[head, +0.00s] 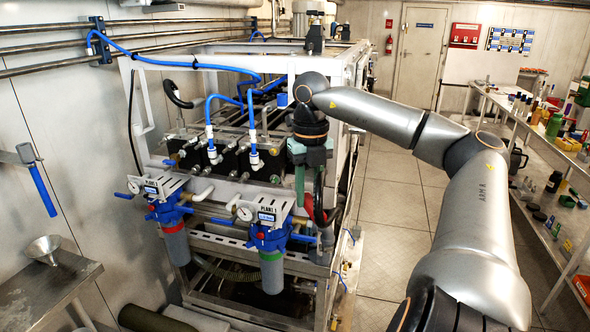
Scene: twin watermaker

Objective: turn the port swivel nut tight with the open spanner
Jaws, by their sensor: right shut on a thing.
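The twin watermaker is a white-framed machine (240,197) with blue hoses and white fittings along its front. My right gripper (308,200) reaches down at its front right corner, beside the "PLANT 1" filter. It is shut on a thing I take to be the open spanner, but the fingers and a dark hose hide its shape. A red piece shows close by the fingertips; I cannot tell what it belongs to. The port swivel nut is too small or hidden to pick out among the fittings. My left gripper is out of view.
Two blue filter housings (267,237) (168,212) with gauges stick out at the front. A metal bench with a funnel (44,249) stands at the lower left. A cluttered shelf (560,150) runs along the right. The tiled aisle (395,195) between is clear beneath my right arm.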

